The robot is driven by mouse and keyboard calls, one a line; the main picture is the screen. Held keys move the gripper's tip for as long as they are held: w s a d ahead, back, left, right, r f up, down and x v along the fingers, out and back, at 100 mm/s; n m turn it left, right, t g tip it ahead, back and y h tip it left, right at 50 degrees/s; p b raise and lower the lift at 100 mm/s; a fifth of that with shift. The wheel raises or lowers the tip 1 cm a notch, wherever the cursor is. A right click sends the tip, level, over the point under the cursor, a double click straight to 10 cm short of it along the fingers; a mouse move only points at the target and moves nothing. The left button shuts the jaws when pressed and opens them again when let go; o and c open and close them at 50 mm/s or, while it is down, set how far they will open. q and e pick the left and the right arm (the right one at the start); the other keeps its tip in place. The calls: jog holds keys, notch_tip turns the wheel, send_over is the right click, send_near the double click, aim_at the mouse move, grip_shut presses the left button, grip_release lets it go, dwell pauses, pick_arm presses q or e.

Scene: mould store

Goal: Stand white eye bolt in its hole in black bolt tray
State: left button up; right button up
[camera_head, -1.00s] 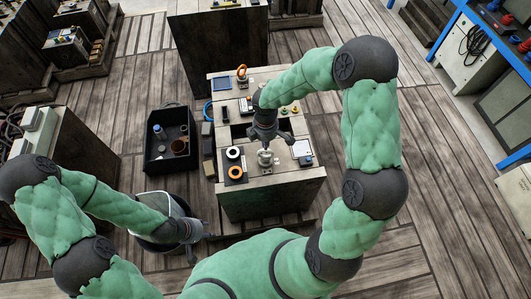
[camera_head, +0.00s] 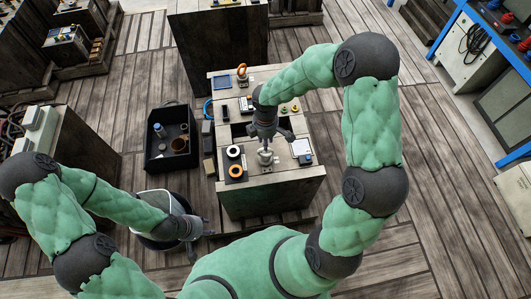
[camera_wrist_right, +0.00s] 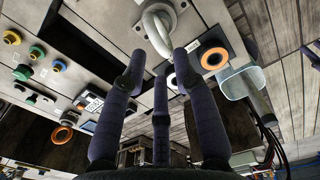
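The white eye bolt (camera_wrist_right: 158,28) shows as a pale ring on a grey plate in the right wrist view; in the head view it is a small pale shape (camera_head: 265,157) near the bench's front. My right gripper (camera_wrist_right: 163,62) is open, its three fingers spread just short of the ring, with nothing between them; in the head view it is above the bolt (camera_head: 268,143). The black bolt tray (camera_head: 244,178) lies left of the bolt, with a white-ringed and an orange-ringed place; in the wrist view (camera_wrist_right: 224,72) a finger partly hides the white ring. My left gripper (camera_head: 198,242) appears open and empty, low at left.
An orange eye bolt (camera_head: 242,69) stands at the bench's back. A black crate (camera_head: 159,165) with cups is on the floor at left, and a bucket (camera_head: 150,240) is beside my left gripper.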

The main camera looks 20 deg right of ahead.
notch_tip(320, 180, up, 12)
dwell(0.5)
jog(key=s+a+f+m+y, duration=0.2)
jog(key=a+f+m, duration=0.15)
jog(key=f, duration=0.45)
jog(key=s+a+f+m+y, duration=0.1)
jog(key=s+a+f+m, duration=0.2)
jog(key=f, duration=0.4)
jog(key=s+a+f+m+y, duration=0.1)
jog(key=s+a+f+m, duration=0.4)
jog(key=s+f+m, duration=0.3)
notch_tip(320, 180, down, 4)
jog(key=s, duration=0.3)
jog(key=shift+a+m, duration=0.2)
jog(key=shift+m, duration=0.15)
jog(key=o, duration=0.5)
jog(key=shift+s+f, duration=0.2)
